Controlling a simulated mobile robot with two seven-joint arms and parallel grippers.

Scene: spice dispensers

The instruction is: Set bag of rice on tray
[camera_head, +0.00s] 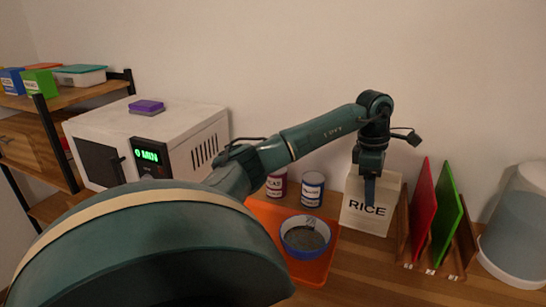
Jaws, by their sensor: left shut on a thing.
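The bag of rice (364,222), a pale bag marked RICE, is upright just right of the orange tray's back right part. My left gripper (370,190) reaches down over the bag's front and is shut on it. I cannot tell whether the bag's bottom touches the counter. The orange tray (311,272) lies on the wooden counter; my left arm hides its left part. My right gripper is not in view.
A wooden rack (456,258) with a red board (424,205) and a green board (446,213) stands close right of the bag. A clear container (515,225) is at the far right. A white microwave (185,135) with a purple sponge (146,106) is at left.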

